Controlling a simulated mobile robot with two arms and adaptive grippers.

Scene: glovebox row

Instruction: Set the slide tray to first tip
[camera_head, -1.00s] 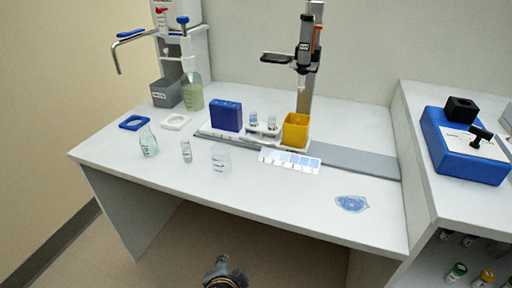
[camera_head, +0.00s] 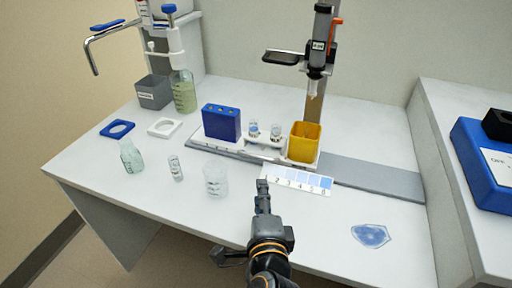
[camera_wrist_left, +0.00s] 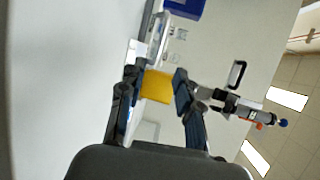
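The slide tray (camera_head: 200,142) is a long white carrier on a grey rail (camera_head: 375,178). It bears a blue tip box (camera_head: 221,123) at its left, two small vials (camera_head: 275,132) in the middle and a yellow bin (camera_head: 304,142) at its right. A pipette (camera_head: 320,45) hangs upright on a stand above and behind the yellow bin. My left gripper (camera_head: 262,184) is in front of the tray, near a numbered strip (camera_head: 300,180). In the left wrist view my left gripper (camera_wrist_left: 155,75) has its fingers apart, with the yellow bin (camera_wrist_left: 157,86) seen beyond them. My right gripper is not in view.
A flask (camera_head: 131,156), a small vial (camera_head: 176,168) and a beaker (camera_head: 215,181) stand at the front left. A blue patch (camera_head: 371,236) lies at the front right. A blue device (camera_head: 482,165) stands on the right-hand bench.

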